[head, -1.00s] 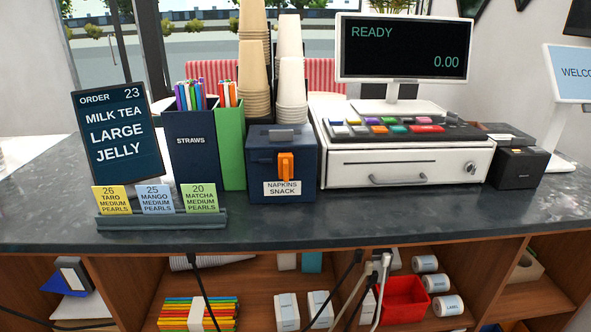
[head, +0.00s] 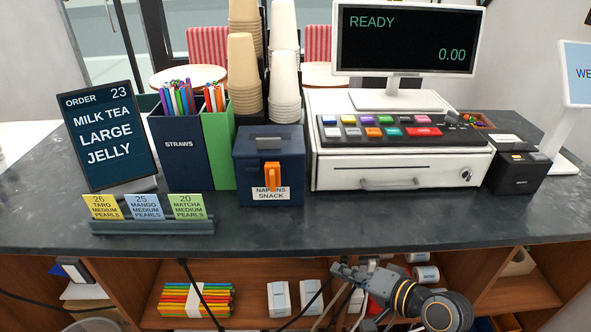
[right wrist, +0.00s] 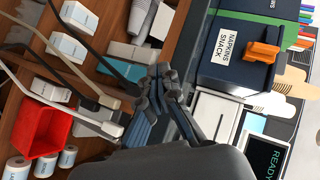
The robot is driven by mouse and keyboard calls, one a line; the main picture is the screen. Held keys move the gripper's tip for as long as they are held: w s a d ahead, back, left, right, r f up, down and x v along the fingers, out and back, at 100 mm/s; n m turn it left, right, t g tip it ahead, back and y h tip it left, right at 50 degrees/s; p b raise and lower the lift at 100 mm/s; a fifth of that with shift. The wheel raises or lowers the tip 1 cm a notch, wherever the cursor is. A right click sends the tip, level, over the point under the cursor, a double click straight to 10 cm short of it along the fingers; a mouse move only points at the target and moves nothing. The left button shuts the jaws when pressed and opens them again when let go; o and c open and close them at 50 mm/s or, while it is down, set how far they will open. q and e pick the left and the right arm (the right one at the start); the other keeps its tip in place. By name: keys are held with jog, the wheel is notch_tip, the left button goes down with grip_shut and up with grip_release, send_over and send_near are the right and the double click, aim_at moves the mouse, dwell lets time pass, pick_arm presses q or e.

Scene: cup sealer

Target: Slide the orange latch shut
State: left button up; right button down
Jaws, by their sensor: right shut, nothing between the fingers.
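The orange latch (head: 272,176) stands upright on the front of the dark blue box (head: 250,192), above and partly over a white label reading "NAPKINS SNACK". The latch (right wrist: 265,48) and its box also show in the right wrist view, turned sideways, at the upper right. My right gripper (head: 340,270) is below and to the right of the box, in front of the open shelves under the counter. Its fingers (right wrist: 158,76) are closed together and empty, apart from the latch. My left gripper is not in view.
A straw holder (head: 180,160) and green holder stand left of the box, and a white cash register (head: 400,172) stands right of it. A card rack (head: 150,226) sits at the front left edge. Cables hang before the shelves. Counter in front of the box is clear.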

jog(key=w+r+m+t+y, duration=0.1)
jog(key=w+r+y, duration=0.1)
jog(key=r, duration=0.4)
jog(key=w+r+m+t+y, duration=0.1)
jog(key=w+r+m+t, duration=0.1)
jog(key=r, duration=0.5)
jog(key=shift+w+r+m+y, duration=0.3)
jog(key=shift+w+y, duration=0.1)
jog(key=shift+w, duration=0.4)
jog(key=p, duration=0.3)
send_near(276, 177)
jog(key=w, duration=0.3)
jog(key=a, duration=0.2)
jog(key=a+p, duration=0.1)
jog(key=a, duration=0.1)
jog(key=shift+w+a+r, duration=0.1)
jog(key=shift+w, duration=0.3)
jog(key=shift+w, duration=0.1)
